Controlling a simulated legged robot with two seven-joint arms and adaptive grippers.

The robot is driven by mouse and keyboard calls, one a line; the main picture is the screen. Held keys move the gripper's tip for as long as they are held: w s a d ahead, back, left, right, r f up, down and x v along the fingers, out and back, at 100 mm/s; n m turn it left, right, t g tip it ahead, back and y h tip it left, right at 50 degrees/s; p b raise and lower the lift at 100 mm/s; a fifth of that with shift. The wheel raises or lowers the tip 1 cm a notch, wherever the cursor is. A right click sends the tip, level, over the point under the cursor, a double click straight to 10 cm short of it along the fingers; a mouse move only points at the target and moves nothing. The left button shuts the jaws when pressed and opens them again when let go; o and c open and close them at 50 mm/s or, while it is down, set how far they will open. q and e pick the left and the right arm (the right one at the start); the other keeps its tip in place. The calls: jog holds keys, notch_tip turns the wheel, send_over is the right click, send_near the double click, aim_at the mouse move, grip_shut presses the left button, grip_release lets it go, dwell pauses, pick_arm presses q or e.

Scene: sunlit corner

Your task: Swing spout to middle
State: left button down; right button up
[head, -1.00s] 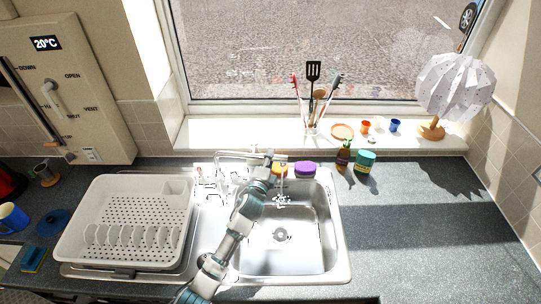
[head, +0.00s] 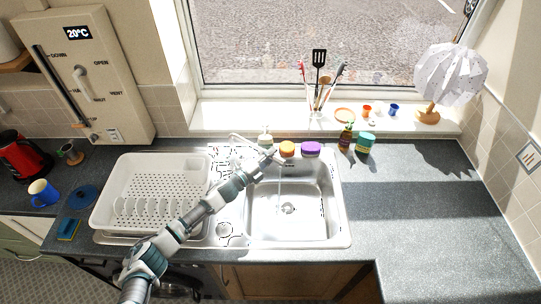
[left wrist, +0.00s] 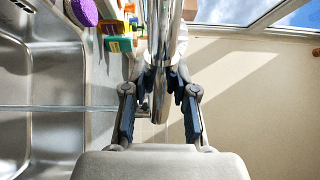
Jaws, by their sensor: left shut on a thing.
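The chrome tap spout (head: 245,138) stands at the back of the steel sink (head: 345,225) in the head view. It slants right and forward toward the back left part of the basin. My left gripper (head: 272,155) is at the spout's outer part and hides some of it. In the left wrist view the spout (left wrist: 163,45) is a shiny pipe running between the two dark fingers of my left gripper (left wrist: 160,108). The gripper is shut on it. My right gripper is not in either view.
A white dish rack (head: 105,205) stands left of the basin. The right counter (head: 420,205) is clear.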

pick_arm(q)
jog(key=shift+a+f, duration=0.15)
jog(key=shift+f, duration=0.05)
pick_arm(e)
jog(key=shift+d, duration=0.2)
pick_arm(q)
jog(key=c, duration=0.9)
grip_release()
jog(key=shift+w, duration=0.25)
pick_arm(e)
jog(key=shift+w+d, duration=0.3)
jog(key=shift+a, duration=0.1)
pick_arm(q)
jog(key=shift+a, duration=0.1)
jog(key=v, duration=1.2)
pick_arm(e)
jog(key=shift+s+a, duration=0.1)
pick_arm(q)
jog(key=shift+f, duration=0.1)
